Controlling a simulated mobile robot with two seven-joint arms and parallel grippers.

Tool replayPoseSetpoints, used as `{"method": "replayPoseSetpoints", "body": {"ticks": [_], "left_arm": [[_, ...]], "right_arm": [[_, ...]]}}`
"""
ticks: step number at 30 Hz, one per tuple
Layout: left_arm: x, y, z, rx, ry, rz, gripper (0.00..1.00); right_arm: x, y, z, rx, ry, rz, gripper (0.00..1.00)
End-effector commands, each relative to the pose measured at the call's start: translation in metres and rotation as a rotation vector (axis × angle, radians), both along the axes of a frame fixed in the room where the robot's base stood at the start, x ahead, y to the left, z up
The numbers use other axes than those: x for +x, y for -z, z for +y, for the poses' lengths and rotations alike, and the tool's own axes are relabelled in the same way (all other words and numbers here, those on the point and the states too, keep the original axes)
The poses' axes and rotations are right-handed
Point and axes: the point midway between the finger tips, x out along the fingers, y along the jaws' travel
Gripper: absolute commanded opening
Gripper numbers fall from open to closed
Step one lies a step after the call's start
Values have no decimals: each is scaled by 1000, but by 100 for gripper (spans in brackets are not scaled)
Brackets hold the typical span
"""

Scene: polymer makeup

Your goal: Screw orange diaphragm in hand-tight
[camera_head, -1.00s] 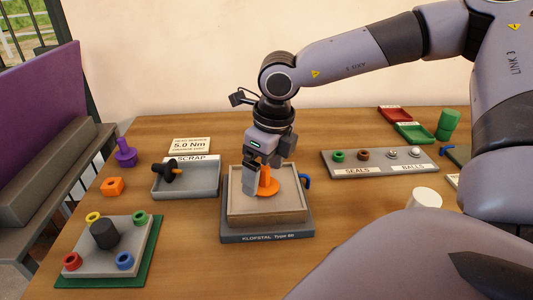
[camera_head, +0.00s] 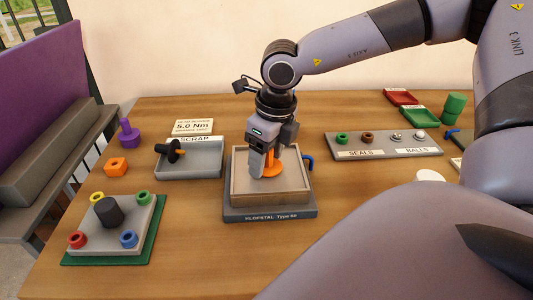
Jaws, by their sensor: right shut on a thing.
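The orange diaphragm (camera_head: 271,171) is a disc with a raised centre part. It sits in the beige square block of the grey base (camera_head: 268,214) labelled "KLOFSTAL Type 8P". My right gripper (camera_head: 266,162) points down over the block and is shut on the diaphragm's upper part. The gripper fingers hide part of the diaphragm, so I cannot tell how deep it sits. My left gripper is not in view.
A scrap tray (camera_head: 203,171) with a black part (camera_head: 171,151) stands left of the base. A plate with coloured rings (camera_head: 122,243) is at front left. An orange block (camera_head: 117,167) and purple part (camera_head: 129,132) stand nearby. A seals and balls tray (camera_head: 380,155) is at right.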

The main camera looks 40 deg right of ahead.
Motion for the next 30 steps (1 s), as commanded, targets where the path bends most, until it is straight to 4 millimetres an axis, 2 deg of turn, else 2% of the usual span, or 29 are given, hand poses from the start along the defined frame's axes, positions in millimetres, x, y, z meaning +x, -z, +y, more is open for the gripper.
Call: {"method": "replayPoseSetpoints", "body": {"ticks": [17,30], "left_arm": [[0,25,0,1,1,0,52],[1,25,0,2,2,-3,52]], "right_arm": [[1,1,-1,-1,124,-2,31],[0,0,-1,-1,143,-1,31]]}}
